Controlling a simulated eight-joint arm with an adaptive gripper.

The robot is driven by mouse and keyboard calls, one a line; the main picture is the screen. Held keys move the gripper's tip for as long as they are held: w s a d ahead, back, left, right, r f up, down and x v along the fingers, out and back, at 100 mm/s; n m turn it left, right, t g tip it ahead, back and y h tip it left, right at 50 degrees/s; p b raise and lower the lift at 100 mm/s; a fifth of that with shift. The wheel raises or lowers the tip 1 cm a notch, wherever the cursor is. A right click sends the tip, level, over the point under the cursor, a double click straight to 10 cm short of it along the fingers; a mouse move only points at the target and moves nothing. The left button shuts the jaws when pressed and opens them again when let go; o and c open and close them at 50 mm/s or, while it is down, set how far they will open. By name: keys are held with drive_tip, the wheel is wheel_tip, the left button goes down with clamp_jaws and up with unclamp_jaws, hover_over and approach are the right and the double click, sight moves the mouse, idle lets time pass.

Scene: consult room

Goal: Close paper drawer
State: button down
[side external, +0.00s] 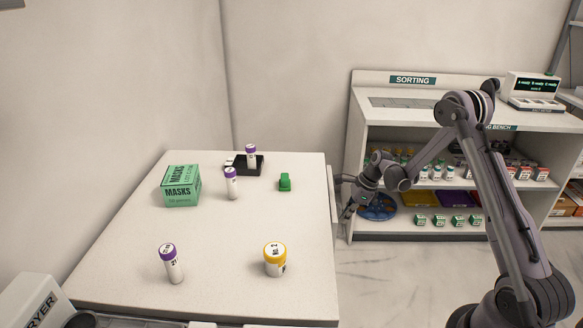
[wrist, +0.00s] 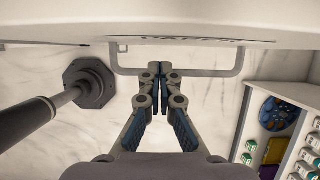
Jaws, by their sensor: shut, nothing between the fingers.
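The paper drawer (side external: 332,190) shows in the side view as a white front at the right edge of the white table; how far it stands out is hard to tell. In the wrist view its front (wrist: 215,40) crosses the top, with partly hidden lettering. A grey bar handle (wrist: 210,73) hangs from it. My gripper (wrist: 160,68) is shut and empty, its fingertips at the middle of the handle bar. Whether they touch it I cannot tell. In the side view my gripper (side external: 347,212) is beside the drawer front, low at the table's right edge.
On the table (side external: 120,285) stand a green masks box (side external: 180,187), purple-capped tubes (side external: 232,184), a yellow-capped jar (side external: 275,260) and a green item (side external: 285,182). A sorting shelf (side external: 355,150) stands behind my gripper. A table leg (wrist: 35,118) is at left in the wrist view.

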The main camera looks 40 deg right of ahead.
drive_tip(key=s+d+r, duration=0.5)
drive_tip(key=r, duration=0.4)
drive_tip(key=w+a+f+t+y, duration=0.1)
drive_tip(key=w+f, duration=0.1)
drive_tip(key=f, duration=0.1)
drive_tip(key=w+a+f+t+y, duration=0.1)
drive_tip(key=w+a+f, duration=0.1)
drive_tip(key=f, duration=0.1)
drive_tip(key=w+a+f+t+y, duration=0.1)
drive_tip(key=w+f, duration=0.2)
drive_tip(key=f, duration=0.1)
drive_tip(key=shift+a, duration=0.25)
idle(0.3)
drive_tip(key=shift+w+a+r, duration=0.1)
drive_tip(key=shift+w+a, duration=1.25)
